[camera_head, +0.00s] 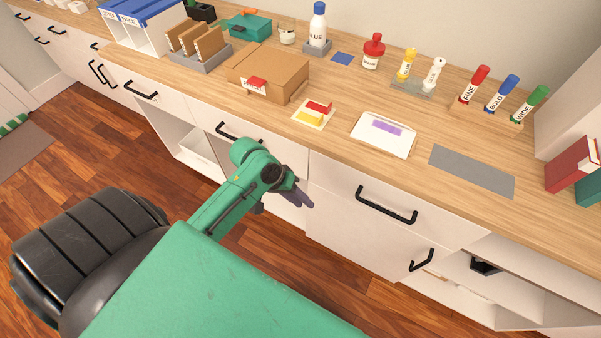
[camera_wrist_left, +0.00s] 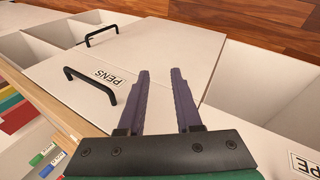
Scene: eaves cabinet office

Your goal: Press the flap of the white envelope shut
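The white envelope (camera_head: 376,145) lies flat on the wooden counter, with a purple strip (camera_head: 388,127) across its upper part. I cannot clearly tell the flap's position at this size. My left gripper (camera_head: 305,200) is in front of the cabinet fronts, below the counter edge and apart from the envelope, to its lower left. In the left wrist view its two dark fingers (camera_wrist_left: 160,72) are apart with nothing between them. The envelope is not recognisable in that view. My right gripper is not in view.
A grey mat (camera_head: 472,171) lies right of the envelope, and a card with red and yellow pieces (camera_head: 314,113) lies left. Glue bottles (camera_head: 433,75), markers and a cardboard box (camera_head: 268,72) stand behind. Black drawer handles (camera_head: 386,205) jut out; the PENS drawer (camera_wrist_left: 140,55) shows below my fingers.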

